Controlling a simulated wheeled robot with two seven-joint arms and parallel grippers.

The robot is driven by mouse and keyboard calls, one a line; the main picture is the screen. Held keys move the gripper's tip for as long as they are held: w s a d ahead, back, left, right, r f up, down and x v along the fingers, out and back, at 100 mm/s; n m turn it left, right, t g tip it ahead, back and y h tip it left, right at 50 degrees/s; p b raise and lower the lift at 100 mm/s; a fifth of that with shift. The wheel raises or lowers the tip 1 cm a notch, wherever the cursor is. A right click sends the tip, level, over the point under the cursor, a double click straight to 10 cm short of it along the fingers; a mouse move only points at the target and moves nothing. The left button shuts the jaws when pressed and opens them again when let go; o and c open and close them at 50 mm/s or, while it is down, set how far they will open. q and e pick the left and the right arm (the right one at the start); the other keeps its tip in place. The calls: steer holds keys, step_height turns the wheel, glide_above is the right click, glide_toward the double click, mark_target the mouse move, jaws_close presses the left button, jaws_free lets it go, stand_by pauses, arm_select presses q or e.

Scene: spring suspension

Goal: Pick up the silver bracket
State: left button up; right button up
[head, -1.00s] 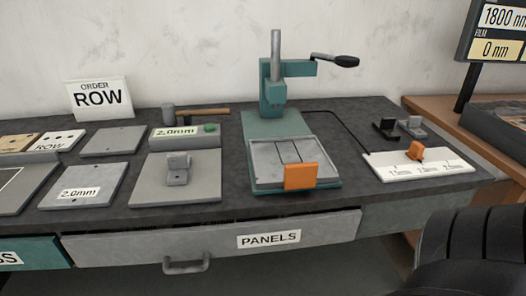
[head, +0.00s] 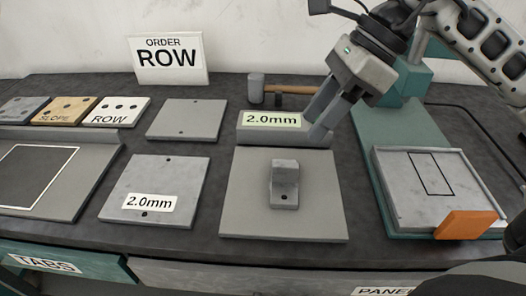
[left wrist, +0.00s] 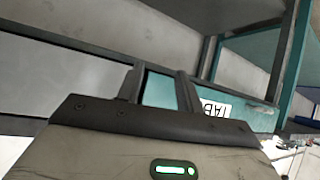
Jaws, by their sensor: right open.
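A silver-grey bracket (head: 285,183) with an upright tab and a hole in its foot stands on a flat grey plate (head: 240,215) at the centre of the bench. My right gripper (head: 320,117) is open and points down and left. In the picture it overlaps the right end of the block labelled 2.0mm, up and to the right of the bracket; nothing shows between its fingers. My left gripper (left wrist: 158,88) shows in the left wrist view with its fingers apart and empty, in front of the teal TABS drawer (left wrist: 215,105). It is not seen in the head view.
The 2.0mm block (head: 255,134) lies behind the bracket's plate, with a hammer (head: 285,89) behind it. The teal press (head: 400,150) with its tray and orange block (head: 465,225) stands right. Flat plates (head: 155,175) lie left. An ORDER ROW sign (head: 168,60) stands behind.

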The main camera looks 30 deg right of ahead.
steer(key=d+h, duration=0.2)
steer(key=d, duration=0.1)
glide_toward(286, 164)
steer(key=x, duration=0.3)
steer(key=s+x, duration=0.1)
steer(key=x, duration=0.1)
steer(key=shift+d+f, duration=0.15)
steer(key=shift+d, duration=0.05)
steer(key=shift+t, duration=0.3)
steer(key=shift+w+a+p+x, duration=0.15)
steer(key=shift+p+x, duration=0.1)
steer(key=shift+x, duration=1.1)
steer(key=shift+w+a+p+x, duration=0.15)
steer(key=shift+p+x, duration=0.1)
steer(key=shift+x, duration=1.15)
steer(key=shift+d+r, duration=0.15)
steer(key=shift+r, duration=0.05)
jaws_close()
